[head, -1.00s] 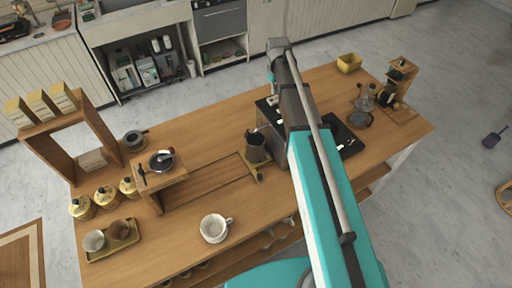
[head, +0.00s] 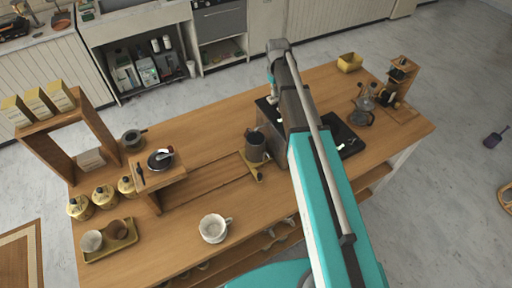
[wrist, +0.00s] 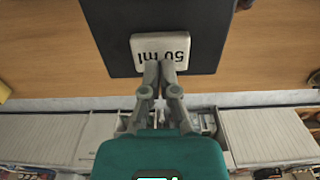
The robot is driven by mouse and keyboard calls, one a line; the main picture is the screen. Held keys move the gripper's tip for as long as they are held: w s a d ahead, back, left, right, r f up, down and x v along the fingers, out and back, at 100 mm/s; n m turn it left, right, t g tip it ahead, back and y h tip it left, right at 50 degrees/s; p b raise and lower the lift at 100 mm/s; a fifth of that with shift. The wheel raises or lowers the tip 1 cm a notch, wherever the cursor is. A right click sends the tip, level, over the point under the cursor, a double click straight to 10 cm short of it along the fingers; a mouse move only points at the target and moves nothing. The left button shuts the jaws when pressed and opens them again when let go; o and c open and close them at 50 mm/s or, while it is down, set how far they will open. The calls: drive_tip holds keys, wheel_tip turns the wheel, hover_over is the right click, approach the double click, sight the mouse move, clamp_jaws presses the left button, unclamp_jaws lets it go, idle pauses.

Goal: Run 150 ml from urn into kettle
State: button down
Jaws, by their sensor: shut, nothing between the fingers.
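The urn (head: 267,112) is a dark boxy unit on the wooden counter, partly hidden behind my arm in the head view. Its dark top (wrist: 100,30) fills the upper middle of the wrist view, with a pale button (wrist: 146,43) marked "50 ml", seen upside down. My gripper (wrist: 160,68) is shut and empty, its fingertips at the button's lower edge; I cannot tell whether they press it. The dark grey kettle (head: 256,149) stands upright beside the urn's front. Its fill level is too small to tell.
A white cup (head: 213,228) stands near the counter's front edge. A small raised stand (head: 160,180) holds a dark dish at left. Yellow canisters (head: 104,196) and a tray (head: 113,243) are farther left. Glassware (head: 362,114) stands right of my arm.

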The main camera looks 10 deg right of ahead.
drive_tip(key=shift+f+b, duration=0.75)
drive_tip(key=shift+f, duration=0.05)
drive_tip(key=shift+r, duration=0.15)
drive_tip(key=shift+r+p, duration=1.4)
drive_tip(key=shift+p, duration=0.2)
drive_tip(key=shift+f+b, duration=1.4)
drive_tip(key=shift+b, duration=0.05)
idle(1.9)
drive_tip(key=shift+r+p, duration=1.4)
drive_tip(key=shift+p, duration=0.05)
idle(0.6)
